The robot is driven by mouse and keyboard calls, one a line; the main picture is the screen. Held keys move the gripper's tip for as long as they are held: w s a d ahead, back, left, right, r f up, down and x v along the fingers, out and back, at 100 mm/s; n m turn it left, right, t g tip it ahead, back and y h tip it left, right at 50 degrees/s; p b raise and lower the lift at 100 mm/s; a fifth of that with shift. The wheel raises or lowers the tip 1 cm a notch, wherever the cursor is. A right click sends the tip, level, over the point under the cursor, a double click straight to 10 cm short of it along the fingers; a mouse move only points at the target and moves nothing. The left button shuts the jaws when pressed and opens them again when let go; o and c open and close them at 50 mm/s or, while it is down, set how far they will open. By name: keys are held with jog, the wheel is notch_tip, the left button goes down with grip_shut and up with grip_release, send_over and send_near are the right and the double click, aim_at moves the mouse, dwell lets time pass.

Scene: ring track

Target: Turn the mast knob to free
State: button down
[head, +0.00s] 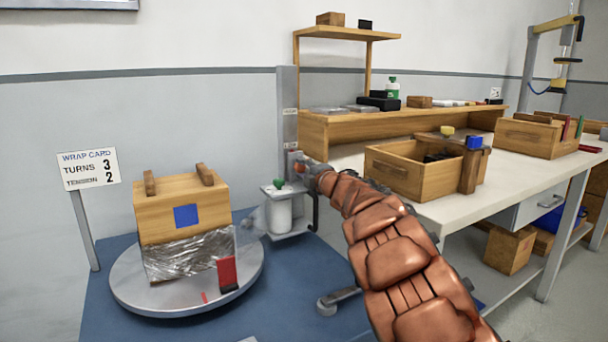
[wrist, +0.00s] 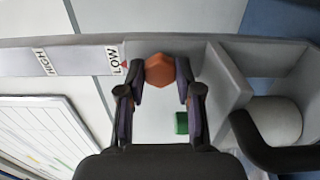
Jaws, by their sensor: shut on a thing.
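The mast (head: 288,110) is a grey upright post behind the turntable. The mast knob (wrist: 160,70) is an orange hexagon in the wrist view, beside the mast's LOW label. My gripper (wrist: 161,84) has one finger on each side of the knob and is shut on it. In the head view my gripper (head: 312,176) is at the mast's lower part and mostly hides the knob (head: 299,166). A small red pointer (wrist: 124,65) is at the LOW label. No lock or free marking is readable.
A wrapped wooden crate (head: 182,212) stands on the grey turntable (head: 130,292) at left. A film roll (head: 272,215) sits on a carriage below the knob. A card (head: 90,168) reads turns 3, tension 2. The workbench (head: 455,215) with wooden boxes is at right.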

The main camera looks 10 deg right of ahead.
aim_at(302, 167)
jog(key=n+b, duration=0.2)
jog(key=n, duration=0.3)
jog(key=shift+n, duration=0.3)
dwell(0.4)
jog(key=c, duration=0.8)
grip_release()
jog(key=shift+o, duration=0.2)
jog(key=shift+s, duration=0.1)
jog(key=shift+s+d, duration=0.15)
jog(key=shift+s, duration=0.2)
jog(key=shift+v, duration=1.2)
jog(key=v, duration=0.8)
jog(key=shift+s, duration=0.35)
